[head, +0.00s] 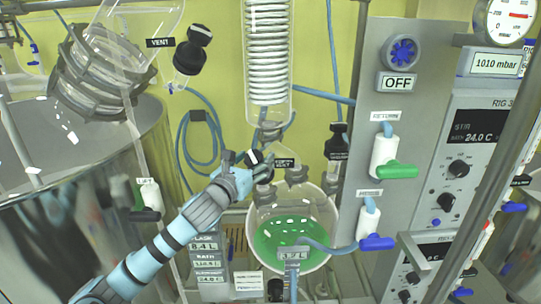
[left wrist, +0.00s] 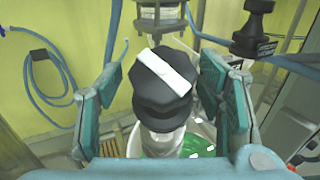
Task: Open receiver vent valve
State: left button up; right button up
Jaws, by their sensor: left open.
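The receiver (head: 318,215) is a round glass vessel holding green liquid, below the coiled glass condenser. A black valve knob with a white bar on top (left wrist: 165,88) stands on a clear glass neck in the left wrist view. In the head view the knob (head: 255,157) is partly hidden by my left gripper (head: 250,165), next to a small black label (head: 284,162) that appears to read VENT. The gripper is open, with one teal finger on each side of the knob and visible gaps between. The white bar lies diagonally. My right gripper is not in view.
Another black knob (head: 187,58) with a VENT label is at upper left, by the large vessel. The condenser (head: 268,60) hangs above the receiver. A dark fitting (head: 336,142) stands to the right. The control panel (head: 365,90) has green and blue valve handles. Blue hoses loop behind.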

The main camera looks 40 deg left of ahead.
pick_arm(q)
jog(key=shift+w+a+r, duration=0.1)
jog(key=shift+s+r, duration=0.15)
jog(key=shift+s, duration=0.15)
jog(key=shift+s+r, duration=0.2)
jog(key=shift+s, duration=0.1)
jog(key=shift+s+d+r, duration=0.1)
jog(key=shift+s+d, duration=0.1)
jog(key=shift+d, duration=0.05)
jog(key=shift+c, duration=0.7)
jog(key=shift+d, duration=0.1)
jog(key=c, duration=0.3)
jog(key=shift+w, duration=0.15)
jog(key=c, duration=0.7)
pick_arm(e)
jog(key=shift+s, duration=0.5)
pick_arm(q)
jog(key=shift+f+y, duration=0.2)
jog(key=shift+y, duration=0.1)
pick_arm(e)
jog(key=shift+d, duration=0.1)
